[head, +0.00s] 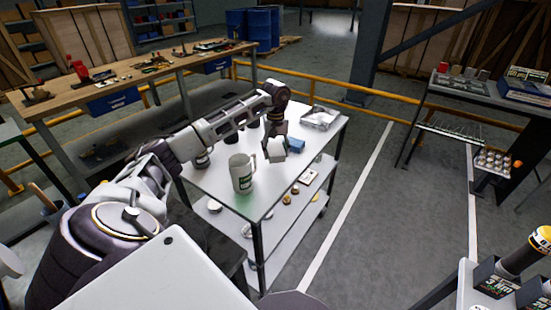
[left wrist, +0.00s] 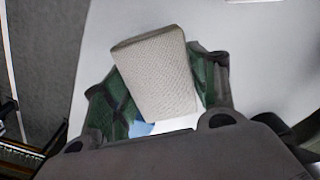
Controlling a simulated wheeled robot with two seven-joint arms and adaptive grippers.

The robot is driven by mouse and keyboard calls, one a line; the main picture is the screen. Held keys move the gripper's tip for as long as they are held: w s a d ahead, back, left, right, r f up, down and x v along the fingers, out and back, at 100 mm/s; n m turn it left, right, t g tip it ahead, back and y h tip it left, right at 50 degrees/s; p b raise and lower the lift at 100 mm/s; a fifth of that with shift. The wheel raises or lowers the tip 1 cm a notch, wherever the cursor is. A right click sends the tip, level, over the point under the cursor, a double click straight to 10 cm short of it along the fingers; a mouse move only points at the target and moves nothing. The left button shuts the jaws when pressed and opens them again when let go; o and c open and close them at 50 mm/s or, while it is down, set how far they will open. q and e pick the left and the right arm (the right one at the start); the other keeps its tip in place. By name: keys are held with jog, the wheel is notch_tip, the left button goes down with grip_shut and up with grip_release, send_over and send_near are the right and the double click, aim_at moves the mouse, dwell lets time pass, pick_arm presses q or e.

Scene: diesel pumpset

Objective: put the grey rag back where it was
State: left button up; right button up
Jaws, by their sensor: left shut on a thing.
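The grey rag (head: 276,150) is a pale, folded, block-like pad. My left gripper (head: 278,154) is shut on it, over the white trolley top (head: 217,184). In the left wrist view the rag (left wrist: 157,75) sits tilted between the green-padded fingers (left wrist: 160,92). The trolley surface shows behind it. I cannot tell how large the gap below the rag is. My right gripper is not in view.
Small parts lie on the lower shelf (head: 285,222). A yellow rail (head: 385,95) runs behind.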

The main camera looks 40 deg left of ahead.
pick_arm(q)
jog(key=shift+f, duration=0.1)
jog(key=shift+f, duration=1.8)
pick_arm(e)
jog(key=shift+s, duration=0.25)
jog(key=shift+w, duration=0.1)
pick_arm(q)
jog(key=o, duration=0.5)
jog(key=shift+f, duration=0.1)
jog(key=o, duration=0.5)
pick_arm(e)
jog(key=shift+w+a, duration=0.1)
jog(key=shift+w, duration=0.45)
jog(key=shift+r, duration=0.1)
pick_arm(q)
jog(key=shift+r, duration=0.2)
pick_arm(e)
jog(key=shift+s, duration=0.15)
